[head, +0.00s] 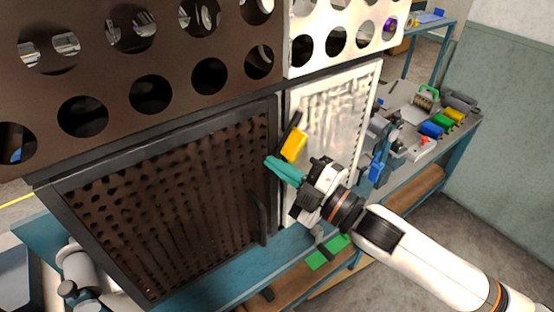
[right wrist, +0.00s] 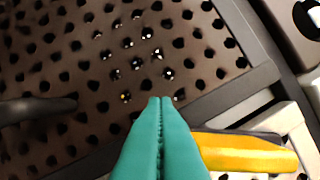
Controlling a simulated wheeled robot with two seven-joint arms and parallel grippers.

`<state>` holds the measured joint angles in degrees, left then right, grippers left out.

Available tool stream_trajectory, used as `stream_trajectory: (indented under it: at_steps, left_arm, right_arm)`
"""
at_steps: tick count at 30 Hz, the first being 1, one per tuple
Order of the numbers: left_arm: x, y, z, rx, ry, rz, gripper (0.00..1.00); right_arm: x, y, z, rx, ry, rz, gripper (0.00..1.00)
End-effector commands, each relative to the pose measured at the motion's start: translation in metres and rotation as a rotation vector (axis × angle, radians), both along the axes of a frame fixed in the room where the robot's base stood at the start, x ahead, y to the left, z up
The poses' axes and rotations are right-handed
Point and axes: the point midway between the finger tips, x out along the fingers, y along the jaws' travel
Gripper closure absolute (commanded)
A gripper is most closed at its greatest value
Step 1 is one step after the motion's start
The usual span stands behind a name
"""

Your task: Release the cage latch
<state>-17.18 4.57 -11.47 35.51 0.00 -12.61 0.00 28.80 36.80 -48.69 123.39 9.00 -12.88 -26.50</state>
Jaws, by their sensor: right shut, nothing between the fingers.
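The cage is a dark frame with a perforated brown door (head: 170,200) that looks shut. The yellow latch (head: 294,144) sits at the door's right edge, on a dark lever; it also shows in the right wrist view (right wrist: 245,153). My right gripper (head: 268,162) has teal fingers, shut and empty, with tips over the door's right frame just left of and below the latch. In the right wrist view the shut fingers (right wrist: 160,100) point at the perforated panel, beside the yellow latch. I cannot tell whether they touch it. My left gripper is not in view.
A dark door handle (head: 258,218) stands out below the fingers. A pale panel (head: 335,120) lies to the right of the latch. A bench at the right holds blue, green and yellow parts (head: 438,125). A grey wall stands at far right.

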Motion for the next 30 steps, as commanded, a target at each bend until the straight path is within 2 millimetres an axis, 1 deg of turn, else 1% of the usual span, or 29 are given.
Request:
stream_trajectory:
  at_steps: [1,9,15,30]
  left_arm:
    - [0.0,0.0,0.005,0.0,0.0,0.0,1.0]
    - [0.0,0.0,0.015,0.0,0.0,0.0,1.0]
    - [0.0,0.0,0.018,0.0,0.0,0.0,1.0]
    - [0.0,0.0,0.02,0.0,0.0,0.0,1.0]
  right_arm:
    - [0.002,-0.002,0.001,-0.041,-0.027,-0.002,1.0]
    - [0.006,-0.007,-0.006,-0.221,-0.16,-0.001,1.0]
    - [0.008,-0.01,-0.01,-0.211,-0.153,-0.001,1.0]
    - [0.009,-0.012,-0.013,-0.209,-0.151,-0.001,1.0]
